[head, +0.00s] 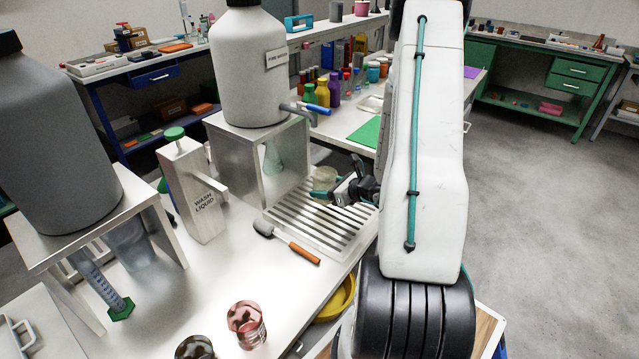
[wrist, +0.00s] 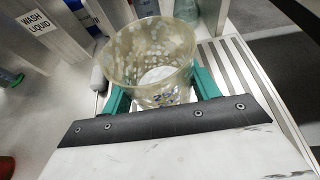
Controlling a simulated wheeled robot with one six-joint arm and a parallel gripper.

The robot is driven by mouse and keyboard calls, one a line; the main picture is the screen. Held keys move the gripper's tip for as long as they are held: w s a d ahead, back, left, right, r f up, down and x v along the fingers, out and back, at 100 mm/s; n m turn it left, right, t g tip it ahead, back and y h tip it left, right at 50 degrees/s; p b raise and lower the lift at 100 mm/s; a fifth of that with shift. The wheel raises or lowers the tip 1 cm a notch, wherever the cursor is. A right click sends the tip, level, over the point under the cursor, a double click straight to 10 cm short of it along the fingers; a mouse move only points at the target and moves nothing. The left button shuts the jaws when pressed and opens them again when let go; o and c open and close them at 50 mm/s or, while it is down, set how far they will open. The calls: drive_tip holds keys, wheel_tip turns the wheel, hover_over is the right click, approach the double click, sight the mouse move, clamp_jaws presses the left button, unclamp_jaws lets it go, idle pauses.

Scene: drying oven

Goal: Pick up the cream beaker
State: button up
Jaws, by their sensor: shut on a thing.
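The cream beaker (wrist: 150,62) is speckled and see-through, with an open top, and stands between the two teal fingers of my gripper (wrist: 162,92) in the wrist view. The fingers are shut on its sides. In the head view the beaker (head: 324,179) shows small, at the far side of my gripper (head: 346,188), over the slatted drying rack (head: 300,222). My arm covers part of the right side of the head view. I cannot tell whether the beaker's base touches the slats.
A metal stand with a large white carboy (head: 247,70) and blue tap rises behind the rack. A wash liquid can (head: 190,190) stands left. A red beaker (head: 246,322) stands nearer.

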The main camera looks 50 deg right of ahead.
drive_tip(key=s, duration=0.3)
drive_tip(key=s+a, duration=0.1)
drive_tip(key=s, duration=0.2)
drive_tip(key=s+a, duration=0.1)
drive_tip(key=s, duration=0.2)
drive_tip(key=shift+s+a+r, duration=0.1)
drive_tip(key=shift+r, duration=0.3)
drive_tip(key=shift+s+a+r, duration=0.1)
drive_tip(key=shift+s+r, duration=0.1)
drive_tip(key=shift+r, duration=0.85)
drive_tip(key=shift+s+r, duration=0.15)
drive_tip(key=shift+r, duration=0.85)
drive_tip(key=shift+s, duration=0.1)
